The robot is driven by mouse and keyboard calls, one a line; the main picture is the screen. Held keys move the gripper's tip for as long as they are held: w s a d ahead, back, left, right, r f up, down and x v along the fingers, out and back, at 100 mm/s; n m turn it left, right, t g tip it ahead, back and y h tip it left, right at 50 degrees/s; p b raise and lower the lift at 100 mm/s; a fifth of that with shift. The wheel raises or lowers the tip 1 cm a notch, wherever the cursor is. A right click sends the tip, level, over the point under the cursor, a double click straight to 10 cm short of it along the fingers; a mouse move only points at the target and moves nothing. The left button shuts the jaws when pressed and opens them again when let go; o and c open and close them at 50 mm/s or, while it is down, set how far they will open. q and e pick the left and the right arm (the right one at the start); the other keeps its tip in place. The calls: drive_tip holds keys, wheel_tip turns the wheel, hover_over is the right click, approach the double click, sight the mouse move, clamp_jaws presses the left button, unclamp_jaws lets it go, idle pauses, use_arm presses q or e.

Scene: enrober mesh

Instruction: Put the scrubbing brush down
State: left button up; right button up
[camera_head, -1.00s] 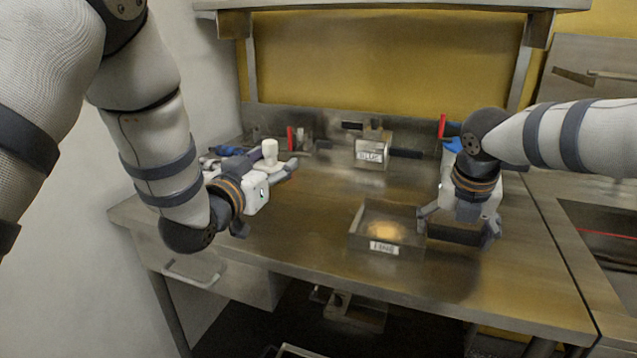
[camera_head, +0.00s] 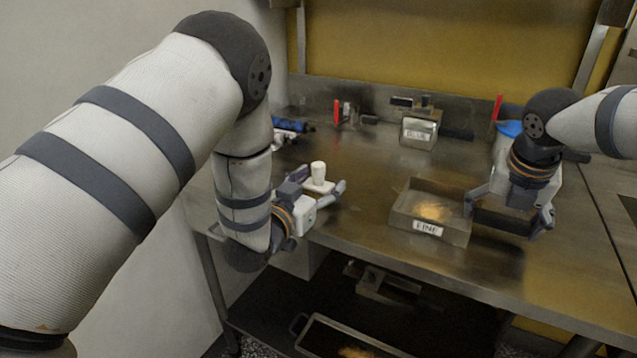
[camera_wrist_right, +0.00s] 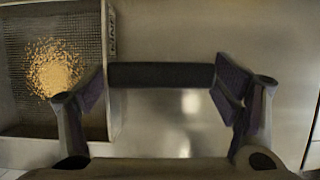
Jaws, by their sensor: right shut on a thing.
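The scrubbing brush, white with an upright knob (camera_head: 318,172) on a flat block, is at the table's left front in the head view. My left gripper (camera_head: 322,181) has its fingers on either side of the block. I cannot tell whether they press on it, or whether the block touches the table. My right gripper (camera_head: 508,210) is shut on the black handle (camera_wrist_right: 160,75) at the right side of the label-fronted mesh tray (camera_head: 459,235). That tray holds yellowish crumbs, also seen in the right wrist view (camera_wrist_right: 53,68).
A second labelled box (camera_head: 418,133) with a dark handle stands at the back of the steel table (camera_head: 365,185). Blue items (camera_head: 290,126) lie at the back left. A blue-topped container (camera_head: 510,129) stands behind my right gripper. The table's middle is clear.

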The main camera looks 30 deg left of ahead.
use_arm(q)
drive_tip(key=shift+r, duration=0.3)
drive_tip(key=s, duration=1.1)
drive_tip(key=s+d+f+g, duration=0.2)
drive_tip(key=s+f+g, duration=0.4)
drive_tip(key=f, duration=0.5)
drive_tip(key=s+d+f+g, duration=0.1)
drive_tip(key=s+f+g, duration=0.3)
drive_tip(key=s+f, duration=0.5)
drive_tip(key=s+d+f+g, duration=0.1)
drive_tip(key=s+f+g, duration=0.2)
drive_tip(key=s, duration=0.6)
drive_tip(key=s+d+f+g, duration=0.2)
drive_tip(key=s+f+g, duration=0.2)
drive_tip(key=s, duration=0.5)
drive_tip(key=shift+s+d+f+g, duration=0.25)
drive_tip(key=shift+s+g, duration=0.1)
drive_tip(key=shift+g, duration=0.55)
